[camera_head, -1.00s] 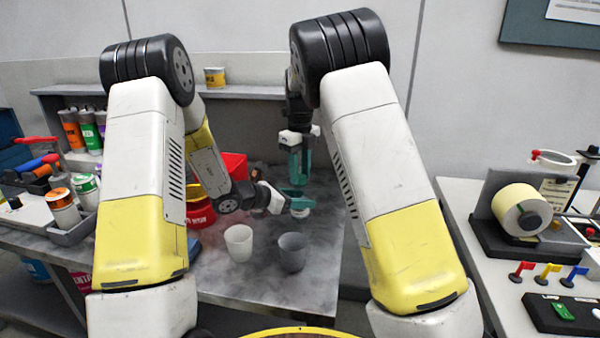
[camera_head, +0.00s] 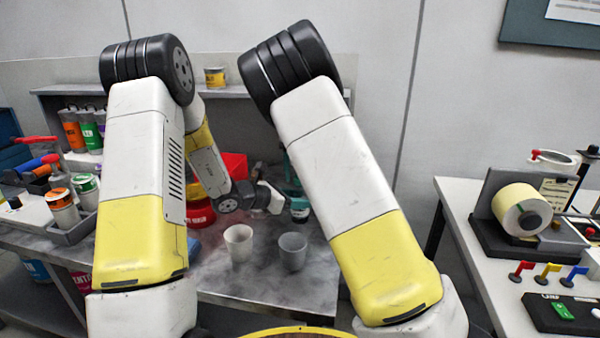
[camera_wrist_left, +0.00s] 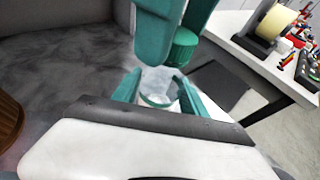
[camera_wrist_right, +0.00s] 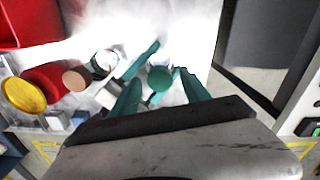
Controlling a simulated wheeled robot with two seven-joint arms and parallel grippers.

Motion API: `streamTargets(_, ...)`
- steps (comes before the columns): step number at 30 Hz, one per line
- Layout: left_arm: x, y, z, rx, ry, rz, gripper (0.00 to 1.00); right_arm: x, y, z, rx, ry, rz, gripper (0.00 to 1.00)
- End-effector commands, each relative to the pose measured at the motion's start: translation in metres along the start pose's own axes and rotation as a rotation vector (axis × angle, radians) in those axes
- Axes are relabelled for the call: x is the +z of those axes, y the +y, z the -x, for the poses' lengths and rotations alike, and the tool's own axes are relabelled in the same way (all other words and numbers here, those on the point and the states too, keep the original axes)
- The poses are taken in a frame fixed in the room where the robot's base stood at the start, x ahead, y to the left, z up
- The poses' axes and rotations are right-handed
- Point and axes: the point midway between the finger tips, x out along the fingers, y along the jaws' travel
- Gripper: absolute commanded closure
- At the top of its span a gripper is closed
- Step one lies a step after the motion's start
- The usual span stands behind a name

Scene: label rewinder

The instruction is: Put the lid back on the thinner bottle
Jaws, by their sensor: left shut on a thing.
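A clear, pale bottle (camera_wrist_left: 158,88) sits between the teal fingers of my left gripper (camera_wrist_left: 157,92), which is shut on it. A ribbed green lid (camera_wrist_left: 183,47) is at or just above the bottle's top in the left wrist view; I cannot tell whether it is seated. The lid also shows in the right wrist view (camera_wrist_right: 160,78). My right gripper (camera_wrist_right: 162,80) has its fingers on either side of the lid, with visible gaps, so it looks open. In the head view my right arm mostly hides the right gripper; my left gripper (camera_head: 299,208) is partly visible.
A white cup (camera_head: 239,243) and a grey cup (camera_head: 292,251) stand on the grey table in front of the grippers. A red bin (camera_head: 234,165) is behind my left arm.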

Motion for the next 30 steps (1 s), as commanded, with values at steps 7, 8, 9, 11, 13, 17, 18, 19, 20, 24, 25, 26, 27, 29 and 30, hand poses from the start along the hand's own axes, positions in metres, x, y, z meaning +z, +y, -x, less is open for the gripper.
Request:
streamTargets(7,0.000,0.000,0.000,0.000,0.000,0.000,1.00,0.000,0.000,0.004,0.000,0.000,0.001,0.46)
streamTargets(8,0.000,0.000,0.000,0.000,0.000,0.000,1.00,0.000,0.000,0.007,0.001,0.000,0.001,0.46)
streamTargets(9,0.000,0.000,0.000,0.000,0.000,0.000,1.00,0.000,0.000,0.012,0.001,-0.001,0.002,0.46)
streamTargets(11,0.000,0.000,0.000,0.001,0.000,0.000,1.00,0.000,0.001,0.021,0.001,-0.002,0.002,0.46)
streamTargets(13,0.000,0.000,0.000,0.001,0.000,0.000,1.00,0.000,0.001,0.031,0.001,-0.002,0.002,0.46)
streamTargets(17,0.000,0.000,0.000,0.001,0.000,0.000,1.00,0.000,0.001,0.042,0.001,0.000,0.002,0.46)
streamTargets(18,0.000,0.000,0.000,0.001,0.000,0.000,1.00,0.000,0.001,0.044,0.001,0.001,0.002,0.46)
streamTargets(19,0.000,0.000,0.000,0.001,0.000,0.000,1.00,0.000,0.001,0.045,0.001,0.001,0.002,0.46)
streamTargets(20,0.000,0.000,0.000,0.001,0.000,0.000,1.00,0.000,0.001,0.045,0.001,0.001,0.002,0.46)
streamTargets(24,0.000,0.000,0.000,0.001,0.000,0.000,1.00,0.000,0.001,0.045,0.001,0.001,0.002,0.46)
streamTargets(25,0.000,0.000,0.000,0.001,0.000,0.000,1.00,0.000,0.001,0.045,0.001,0.001,0.002,0.46)
streamTargets(26,0.000,0.000,0.000,0.001,0.000,0.000,1.00,0.000,0.001,0.045,0.001,0.001,0.002,0.48)
streamTargets(27,0.000,0.000,0.000,0.001,0.000,0.000,1.00,0.000,0.001,0.045,0.001,0.001,0.003,0.49)
streamTargets(29,0.000,0.000,0.000,0.001,0.000,0.000,1.00,0.000,0.000,0.045,0.001,0.002,0.015,0.49)
streamTargets(30,0.000,0.000,0.000,0.001,0.000,0.000,1.00,-0.001,0.000,0.045,0.001,0.003,0.033,0.49)
